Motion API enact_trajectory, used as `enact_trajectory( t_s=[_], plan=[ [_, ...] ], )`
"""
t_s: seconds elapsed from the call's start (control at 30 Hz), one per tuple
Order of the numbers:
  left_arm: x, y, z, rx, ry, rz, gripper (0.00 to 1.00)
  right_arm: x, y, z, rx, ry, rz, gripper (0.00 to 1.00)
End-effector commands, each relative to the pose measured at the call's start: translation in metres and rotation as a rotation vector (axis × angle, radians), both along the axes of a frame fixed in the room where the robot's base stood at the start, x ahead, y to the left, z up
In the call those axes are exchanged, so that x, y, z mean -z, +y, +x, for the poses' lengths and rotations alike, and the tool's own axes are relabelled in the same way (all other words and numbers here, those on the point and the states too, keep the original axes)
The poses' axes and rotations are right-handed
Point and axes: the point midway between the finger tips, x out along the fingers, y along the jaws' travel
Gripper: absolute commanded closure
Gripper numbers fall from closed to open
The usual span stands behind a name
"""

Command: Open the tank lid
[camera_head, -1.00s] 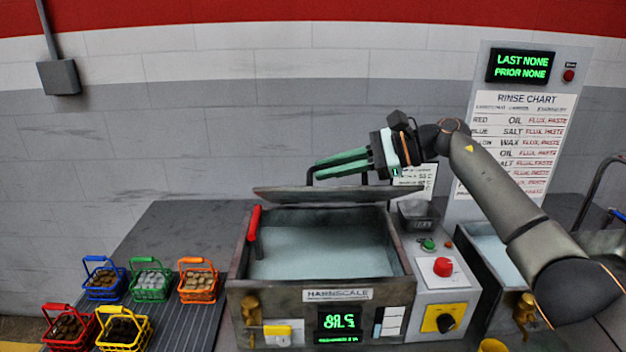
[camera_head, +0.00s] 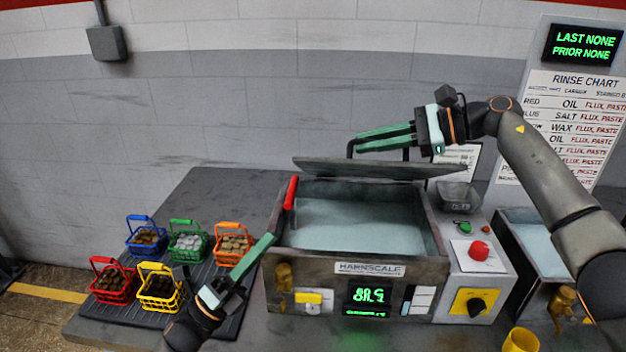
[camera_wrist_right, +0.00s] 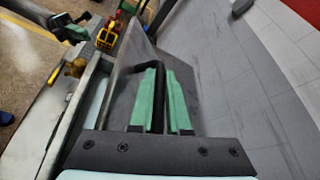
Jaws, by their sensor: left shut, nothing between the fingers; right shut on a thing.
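The tank (camera_head: 360,252) is a grey metal box labelled HARNSCALE with pale liquid inside. Its lid (camera_head: 390,168) is a flat grey plate, raised and tilted up along the rear of the open tank. My right gripper (camera_head: 356,146) is shut on the dark lid handle (camera_head: 350,150) above the lid. In the right wrist view the green fingers (camera_wrist_right: 160,98) close around the handle bar (camera_wrist_right: 157,88). My left gripper (camera_head: 268,240) is shut and empty at the tank's front left corner, beside the baskets.
Several coloured baskets with parts stand on a ribbed mat (camera_head: 232,318) at left. A red handle (camera_head: 291,193) stands at the tank's left rim. A control box (camera_head: 475,270) and second tank (camera_head: 535,245) are at right. A yellow cup (camera_head: 521,341) is near the front.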

Motion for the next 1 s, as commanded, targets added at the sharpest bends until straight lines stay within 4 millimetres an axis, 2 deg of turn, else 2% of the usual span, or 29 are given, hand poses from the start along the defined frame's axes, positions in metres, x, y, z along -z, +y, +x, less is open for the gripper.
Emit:
enact_trajectory(
  t_s=[0.13,0.37,0.8,1.0],
  plan=[
    [-0.005,-0.007,0.003,-0.008,-0.149,0.138,1.00,0.000,-0.001,0.001,0.004,-0.001,-0.001,1.00],
    [-0.015,-0.021,0.008,-0.009,-0.205,0.180,1.00,0.000,-0.001,0.001,0.004,-0.001,-0.001,1.00],
    [-0.068,-0.084,0.044,-0.008,-0.201,0.177,1.00,0.000,-0.001,0.001,0.004,-0.001,-0.001,1.00],
    [-0.090,-0.081,0.061,-0.009,-0.199,0.178,1.00,0.000,-0.001,0.001,0.004,0.000,-0.001,1.00]
  ],
)
